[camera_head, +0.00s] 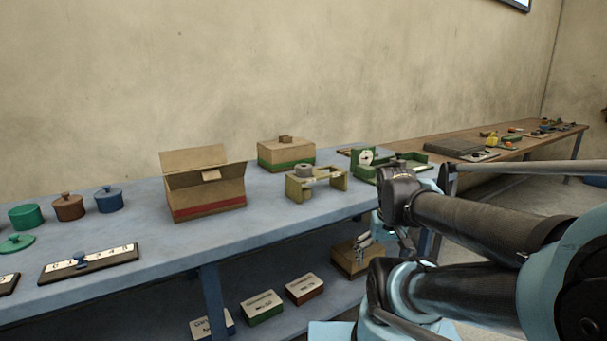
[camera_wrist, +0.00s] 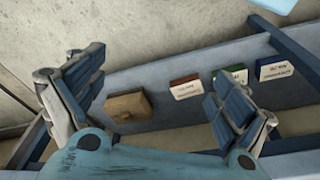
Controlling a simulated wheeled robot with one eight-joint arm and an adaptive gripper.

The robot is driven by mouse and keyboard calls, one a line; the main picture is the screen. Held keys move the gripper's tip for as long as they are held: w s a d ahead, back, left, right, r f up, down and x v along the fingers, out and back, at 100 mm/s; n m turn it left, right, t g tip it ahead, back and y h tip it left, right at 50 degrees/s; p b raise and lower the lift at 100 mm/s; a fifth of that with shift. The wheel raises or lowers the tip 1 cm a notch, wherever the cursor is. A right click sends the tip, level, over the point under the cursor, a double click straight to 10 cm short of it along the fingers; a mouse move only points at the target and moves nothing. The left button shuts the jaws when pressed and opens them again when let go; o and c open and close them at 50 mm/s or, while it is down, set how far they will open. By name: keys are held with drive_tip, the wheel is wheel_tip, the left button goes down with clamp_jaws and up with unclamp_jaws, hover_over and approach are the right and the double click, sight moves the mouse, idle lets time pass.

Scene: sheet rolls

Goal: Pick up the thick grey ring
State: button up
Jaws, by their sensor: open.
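The thick grey ring (camera_head: 304,170) appears to sit on the left part of a small yellow-green wooden stand (camera_head: 333,179) on the blue bench. It is small in the head view, and I cannot make out its hole clearly. The wrist view does not show the ring. My gripper (camera_wrist: 165,100) is open and empty in the wrist view, its two blue-padded fingers wide apart over the lower shelf. In the head view my gripper (camera_head: 382,240) is partly hidden by my arm. It is in front of the bench, right of and lower than the ring.
An open cardboard box (camera_head: 208,189) and a closed box (camera_head: 286,153) stand near the stand. A green fixture with a dial (camera_head: 365,158) is just right of it. Coloured lidded pots (camera_head: 69,206) stand left. The lower shelf holds a brown box (camera_wrist: 130,107) and several labelled boxes (camera_wrist: 186,88).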

drive_tip(key=shift+c, duration=1.1)
wheel_tip(320, 180, up, 2)
drive_tip(key=shift+a+r+n, duration=0.15)
drive_tip(key=shift+n, duration=0.15)
drive_tip(key=shift+c, duration=1.2)
wheel_tip(320, 180, up, 31)
drive_tip(key=n+g, duration=0.2)
drive_tip(key=n, duration=1.6)
hover_over(303, 166)
drive_tip(key=f, duration=1.2)
drive_tip(key=shift+d, duration=0.35)
drive_tip(key=shift+a+f, duration=0.2)
drive_tip(key=shift+f, duration=1.15)
drive_tip(key=shift+a+f, duration=0.15)
drive_tip(key=shift+f, duration=1.2)
